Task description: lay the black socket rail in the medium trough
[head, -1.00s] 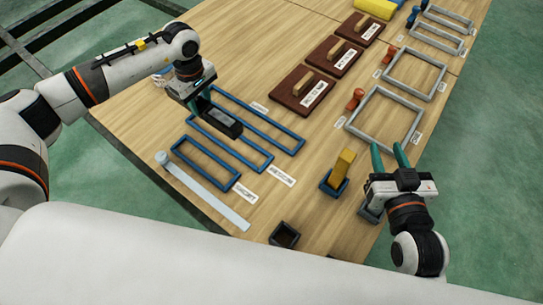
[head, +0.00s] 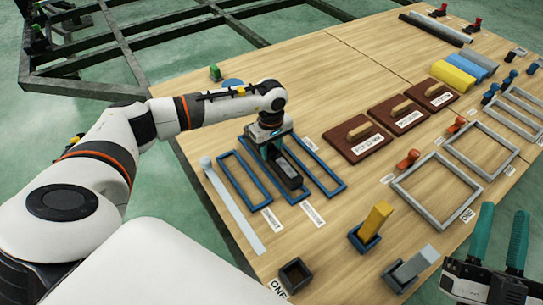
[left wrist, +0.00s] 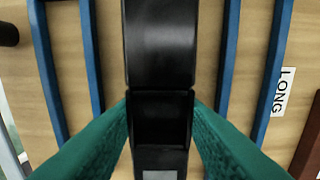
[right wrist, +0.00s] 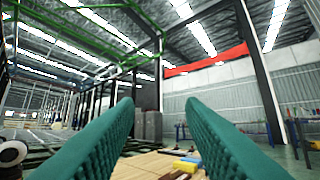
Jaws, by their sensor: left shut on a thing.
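The black socket rail (head: 287,175) is in my left gripper (head: 273,150), whose fingers are shut on it. The rail also fills the middle of the left wrist view (left wrist: 160,45). It lies lengthwise over the medium trough (head: 300,199), the middle of three blue frames, with blue bars running along both sides. I cannot tell whether it touches the bottom or hangs slightly above. The short trough (head: 222,160) is to the left and the long trough (head: 340,190) to the right. My right gripper (head: 504,210) is open and empty beyond the table's right edge.
A pale flat strip (head: 235,212) lies left of the troughs. Brown boards with handles (head: 357,139) stand to the right. A small dark open box (head: 295,274) and a blue holder with a yellow block (head: 375,222) are near the front edge.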

